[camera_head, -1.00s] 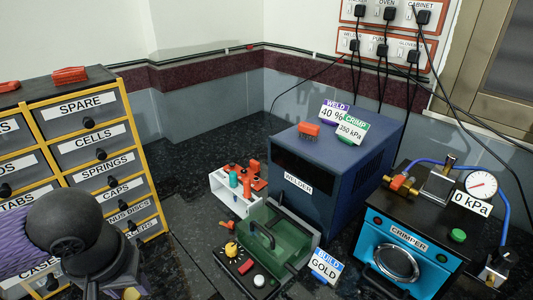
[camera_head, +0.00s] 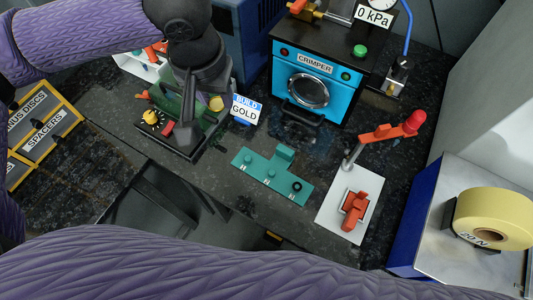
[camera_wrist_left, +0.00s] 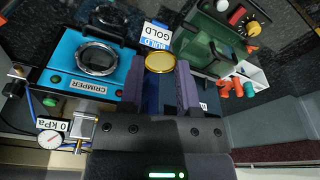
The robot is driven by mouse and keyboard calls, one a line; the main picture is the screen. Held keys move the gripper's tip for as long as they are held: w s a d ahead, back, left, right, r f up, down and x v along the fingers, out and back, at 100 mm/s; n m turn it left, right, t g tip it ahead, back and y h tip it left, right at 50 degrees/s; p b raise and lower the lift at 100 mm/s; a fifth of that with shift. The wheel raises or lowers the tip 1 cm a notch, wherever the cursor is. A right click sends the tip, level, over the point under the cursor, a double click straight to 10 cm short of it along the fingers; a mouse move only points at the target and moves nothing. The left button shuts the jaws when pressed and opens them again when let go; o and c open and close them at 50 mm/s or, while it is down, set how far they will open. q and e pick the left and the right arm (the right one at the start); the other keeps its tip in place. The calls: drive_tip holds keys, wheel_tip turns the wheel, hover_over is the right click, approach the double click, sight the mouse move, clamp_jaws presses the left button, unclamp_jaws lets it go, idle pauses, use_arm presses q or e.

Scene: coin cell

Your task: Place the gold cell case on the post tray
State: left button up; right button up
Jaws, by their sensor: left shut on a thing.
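The gold cell case (camera_wrist_left: 160,62) is a shallow round gold cup, held between the two fingertips of my left gripper (camera_wrist_left: 165,80) in the left wrist view. In the head view the case (camera_head: 216,103) shows beside the gripper (camera_head: 203,98), which hangs over the green machine near the gold build sign. The post tray (camera_head: 262,172) is a flat teal plate with small posts on the bench, to the right of and nearer than the gripper. A dark ring sits at its right end. The case is apart from the tray. My right gripper is out of view.
The blue crimper (camera_head: 311,80) stands behind the tray. The "BUILD GOLD" sign (camera_head: 245,110) stands between gripper and crimper. A white plate with an orange-handled tool (camera_head: 354,205) lies right of the tray. A yellow roll (camera_head: 492,218) is far right.

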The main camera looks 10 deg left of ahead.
use_arm(q)
wheel_tip(320, 180, down, 10)
drive_tip(key=w+d+f+b, duration=0.1)
drive_tip(key=w+d+b, duration=0.2)
drive_tip(key=b, duration=0.6)
hover_over(248, 156)
drive_tip(key=f, duration=0.7)
drive_tip(key=shift+s+f, duration=0.2)
drive_tip(key=shift+f, duration=0.3)
wheel_tip(248, 156, down, 5)
drive_tip(key=shift+r+b, duration=0.15)
drive_tip(key=shift+b, duration=1)
drive_tip(key=shift+r, duration=0.15)
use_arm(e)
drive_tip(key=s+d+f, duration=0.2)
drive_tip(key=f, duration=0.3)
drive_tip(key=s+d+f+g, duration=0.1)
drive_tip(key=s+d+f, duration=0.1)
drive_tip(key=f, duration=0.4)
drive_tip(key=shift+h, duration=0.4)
